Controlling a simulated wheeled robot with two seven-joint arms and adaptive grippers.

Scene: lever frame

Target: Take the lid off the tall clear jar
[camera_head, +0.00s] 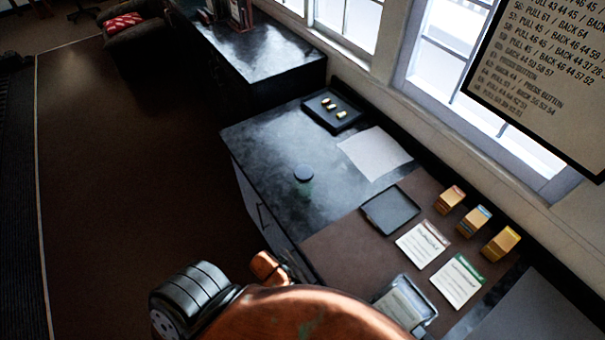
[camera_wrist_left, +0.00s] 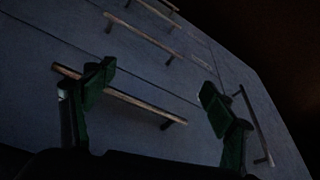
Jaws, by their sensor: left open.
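The tall clear jar (camera_head: 304,187) stands upright on the dark counter in the head view, near the counter's left edge. Its dark round lid (camera_head: 304,172) sits on top of it. My left gripper (camera_wrist_left: 155,87) shows in the left wrist view with its two green fingers wide apart and nothing between them. Behind the fingers are drawer fronts with bar handles (camera_wrist_left: 130,102). The jar is not in the wrist view. In the head view, my copper-coloured arm fills the bottom middle, and no gripper fingers can be made out. My right gripper is not in view.
A black tray with several small brass pieces (camera_head: 335,111) stands at the back. White paper (camera_head: 375,153) lies right of the jar. A brown mat (camera_head: 338,240) holds an empty dark tray (camera_head: 391,210), cards (camera_head: 422,244) and small boxes (camera_head: 450,199). The counter around the jar is clear.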

